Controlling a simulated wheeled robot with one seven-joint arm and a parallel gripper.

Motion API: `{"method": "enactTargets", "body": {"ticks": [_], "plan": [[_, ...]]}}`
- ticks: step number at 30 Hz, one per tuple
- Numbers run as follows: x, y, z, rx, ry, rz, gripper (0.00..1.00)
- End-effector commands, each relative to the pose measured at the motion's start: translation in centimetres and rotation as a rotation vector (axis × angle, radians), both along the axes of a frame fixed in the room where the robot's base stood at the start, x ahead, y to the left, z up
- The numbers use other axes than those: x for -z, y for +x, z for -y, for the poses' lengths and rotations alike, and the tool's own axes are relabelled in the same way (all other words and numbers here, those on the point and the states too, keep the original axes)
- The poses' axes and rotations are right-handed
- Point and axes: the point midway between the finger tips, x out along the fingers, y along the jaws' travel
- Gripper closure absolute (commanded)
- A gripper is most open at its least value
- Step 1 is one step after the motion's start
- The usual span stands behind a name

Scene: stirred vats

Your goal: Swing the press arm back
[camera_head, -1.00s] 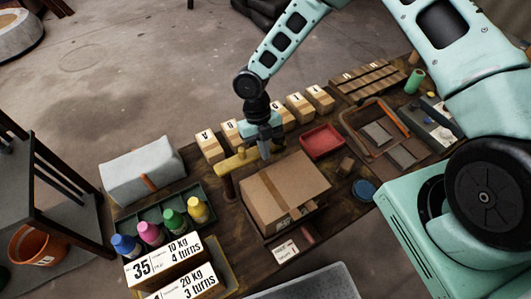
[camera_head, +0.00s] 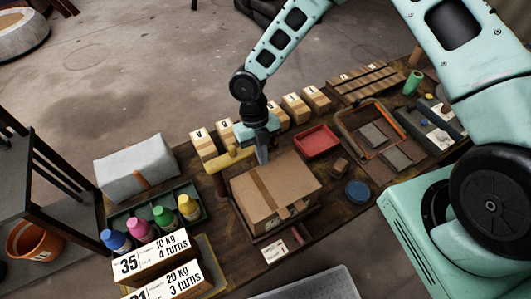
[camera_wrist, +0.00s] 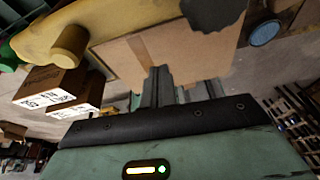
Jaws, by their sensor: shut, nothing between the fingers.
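The yellow press arm (camera_head: 230,160) lies level on a dark post at the left side of a taped cardboard box (camera_head: 275,190). In the wrist view the yellow arm (camera_wrist: 100,18), with a stubby round peg, spans the upper left. My gripper (camera_head: 262,158) points down at the box's far left edge, just right of the press arm's end. Its fingers are together and empty, and they also show in the wrist view (camera_wrist: 159,84) in front of the box. I cannot tell whether they touch the arm or box.
Several lettered blocks (camera_head: 292,107) line the table's far edge behind my gripper. A red tray (camera_head: 318,142) lies right of it. Colored bottles (camera_head: 164,217), a grey-white block (camera_head: 132,174) and number-labelled boxes (camera_head: 155,258) stand left and front.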

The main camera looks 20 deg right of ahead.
Motion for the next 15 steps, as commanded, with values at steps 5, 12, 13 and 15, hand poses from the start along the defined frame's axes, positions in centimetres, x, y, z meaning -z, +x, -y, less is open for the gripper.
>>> {"method": "enactTargets", "body": {"ticks": [5, 12, 13, 15], "plan": [[-2.9, 1.2, -0.2, 0.002, 0.001, 0.004, 1.0], [-6.6, 2.4, -0.4, 0.002, 0.001, 0.002, 1.0], [-6.9, 2.5, -0.4, 0.002, -0.001, 0.001, 1.0], [-7.5, 2.6, -0.5, 0.001, 0.0, 0.0, 1.0]]}}
